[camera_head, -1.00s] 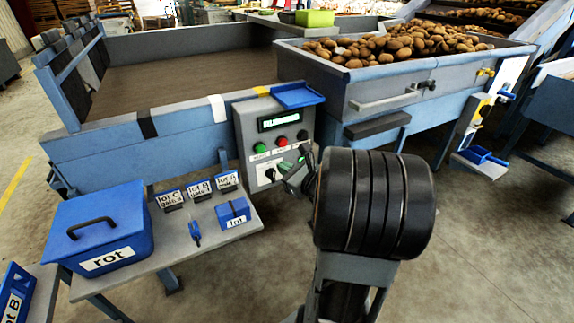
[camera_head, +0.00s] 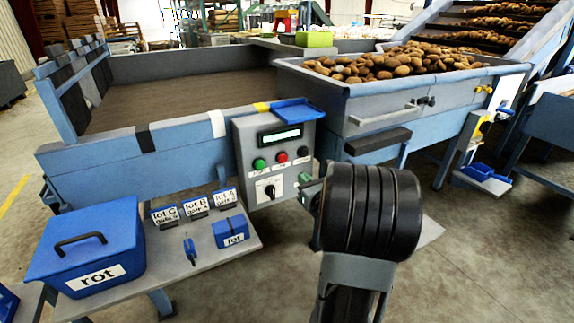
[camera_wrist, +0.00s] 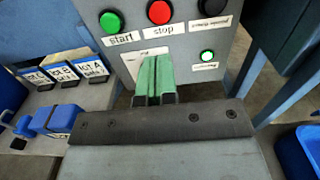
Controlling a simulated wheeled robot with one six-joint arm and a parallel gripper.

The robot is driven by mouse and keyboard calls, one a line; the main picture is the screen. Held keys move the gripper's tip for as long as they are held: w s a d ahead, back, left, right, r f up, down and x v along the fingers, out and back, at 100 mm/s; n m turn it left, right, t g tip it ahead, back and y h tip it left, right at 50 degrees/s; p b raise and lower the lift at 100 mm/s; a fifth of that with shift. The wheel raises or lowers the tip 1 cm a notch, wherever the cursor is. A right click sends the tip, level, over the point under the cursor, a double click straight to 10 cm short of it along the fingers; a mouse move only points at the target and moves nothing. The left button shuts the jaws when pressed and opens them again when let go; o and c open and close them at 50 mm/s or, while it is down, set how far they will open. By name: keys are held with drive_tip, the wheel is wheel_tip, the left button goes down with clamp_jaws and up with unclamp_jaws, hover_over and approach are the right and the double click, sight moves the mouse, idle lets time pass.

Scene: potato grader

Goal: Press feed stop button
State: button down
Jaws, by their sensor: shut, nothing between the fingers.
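The grey control panel (camera_head: 250,160) stands on the front of the machine, with a lit display, a green button (camera_head: 259,164), a red button (camera_head: 282,158) and a black button (camera_head: 303,152). In the wrist view the red button (camera_wrist: 159,12) is above a "stop" label, between the green start button (camera_wrist: 111,21) and the black button (camera_wrist: 214,5). My gripper (camera_wrist: 154,62) has green fingers, shut and empty, pointing at the panel below the red button. A gap seems to remain between fingertips and button. In the head view my arm hides most of the gripper.
A shelf (camera_head: 215,258) left of the panel holds a blue rot box (camera_head: 88,240), lot cards and a small blue box (camera_head: 230,232). A potato-filled hopper (camera_head: 380,95) is behind right.

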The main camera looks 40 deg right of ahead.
sight(284, 159)
drive_tip(key=w, duration=0.3)
drive_tip(key=w+d+b, duration=0.1)
drive_tip(key=w, duration=0.7)
drive_tip(key=shift+d, duration=0.25)
drive_tip(key=shift+b, duration=0.3)
